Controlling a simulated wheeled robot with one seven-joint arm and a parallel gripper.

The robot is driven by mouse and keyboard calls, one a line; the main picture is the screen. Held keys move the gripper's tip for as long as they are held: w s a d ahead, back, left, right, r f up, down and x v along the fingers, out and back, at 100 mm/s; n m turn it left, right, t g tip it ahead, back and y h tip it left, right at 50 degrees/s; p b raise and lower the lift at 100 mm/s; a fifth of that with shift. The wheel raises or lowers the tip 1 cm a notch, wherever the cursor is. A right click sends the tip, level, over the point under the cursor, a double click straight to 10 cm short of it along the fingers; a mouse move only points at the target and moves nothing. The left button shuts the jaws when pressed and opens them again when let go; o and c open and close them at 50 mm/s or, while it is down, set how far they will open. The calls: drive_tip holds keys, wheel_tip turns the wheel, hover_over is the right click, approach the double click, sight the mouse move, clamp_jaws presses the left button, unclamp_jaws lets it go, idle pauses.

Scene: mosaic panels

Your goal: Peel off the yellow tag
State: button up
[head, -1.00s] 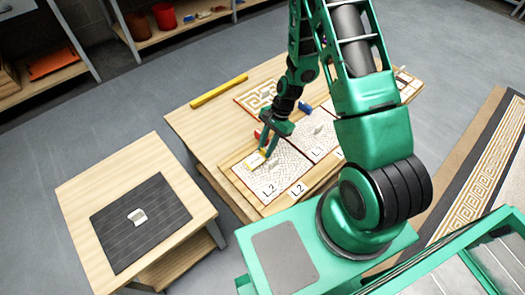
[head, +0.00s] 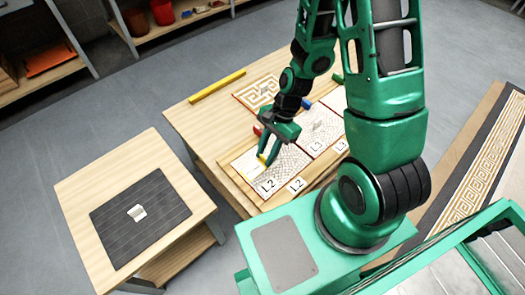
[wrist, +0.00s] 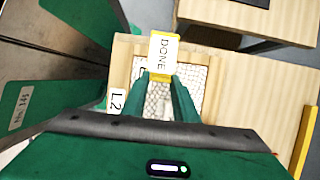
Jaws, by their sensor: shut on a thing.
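The yellow tag (wrist: 158,52) is a white card marked DONE with yellow edging, upright in the wrist view just beyond my fingertips. My gripper (wrist: 163,82) is shut on its near yellow end. The card overlaps the tray rim and part of the L2 panel (wrist: 166,100); I cannot tell whether it still touches the panel. In the head view my gripper (head: 266,158) is over the upper left part of the L2 panel (head: 287,163), with a bit of yellow at its tips.
The wooden tray (head: 232,177) holds the panels; the L3 panel (head: 319,127) is beside L2. A yellow bar (head: 217,87) and a patterned panel (head: 259,92) lie behind. A side table has a dark mat (head: 112,215) with a small white piece (head: 137,212).

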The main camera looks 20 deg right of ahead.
wheel_tip(320, 180, up, 10)
drive_tip(key=shift+f, duration=0.15)
idle(3.5)
